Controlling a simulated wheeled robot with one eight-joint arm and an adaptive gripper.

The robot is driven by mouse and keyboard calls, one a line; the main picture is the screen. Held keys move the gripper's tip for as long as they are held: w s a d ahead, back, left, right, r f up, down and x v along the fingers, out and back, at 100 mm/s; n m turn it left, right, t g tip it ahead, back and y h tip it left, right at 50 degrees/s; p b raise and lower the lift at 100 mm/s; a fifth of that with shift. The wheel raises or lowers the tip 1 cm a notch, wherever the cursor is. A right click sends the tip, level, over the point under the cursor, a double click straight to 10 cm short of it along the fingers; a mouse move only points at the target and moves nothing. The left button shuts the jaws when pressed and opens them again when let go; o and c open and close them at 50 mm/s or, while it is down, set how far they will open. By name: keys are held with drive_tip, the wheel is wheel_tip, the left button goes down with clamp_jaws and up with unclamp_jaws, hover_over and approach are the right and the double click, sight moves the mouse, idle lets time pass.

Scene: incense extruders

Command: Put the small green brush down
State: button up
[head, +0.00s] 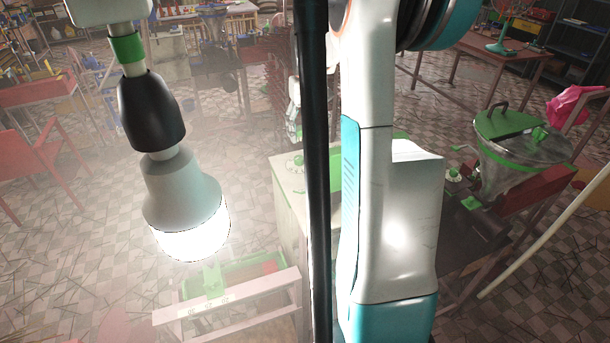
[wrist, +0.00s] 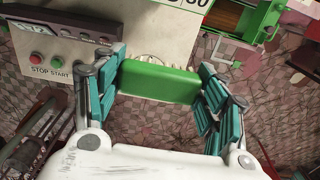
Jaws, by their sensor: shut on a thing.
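The small green brush (wrist: 160,82) shows in the wrist view as a plain green block with rounded edges. My gripper (wrist: 162,78) has its teal-padded fingers on the block's left and right ends and is shut on it. The brush appears held over or just in front of a cream machine panel (wrist: 130,38); I cannot tell whether it touches anything. In the head view I cannot make out the brush; my arm and a dark pole block the middle.
The panel has a red stop button (wrist: 36,57), a green start button and a display (wrist: 62,32). A green-framed tray (wrist: 235,18) is at upper right. In the head view, a lit bulb (head: 187,205) hangs at left and a green-lidded hopper (head: 515,140) stands at right.

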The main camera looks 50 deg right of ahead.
sight(307, 183)
wheel_tip(307, 183, down, 18)
drive_tip(key=shift+r+b, duration=0.2)
drive_tip(key=shift+b, duration=0.6)
drive_tip(key=shift+f, duration=0.15)
drive_tip(key=o, duration=1.2)
wheel_tip(307, 183, up, 12)
drive_tip(key=p, duration=0.1)
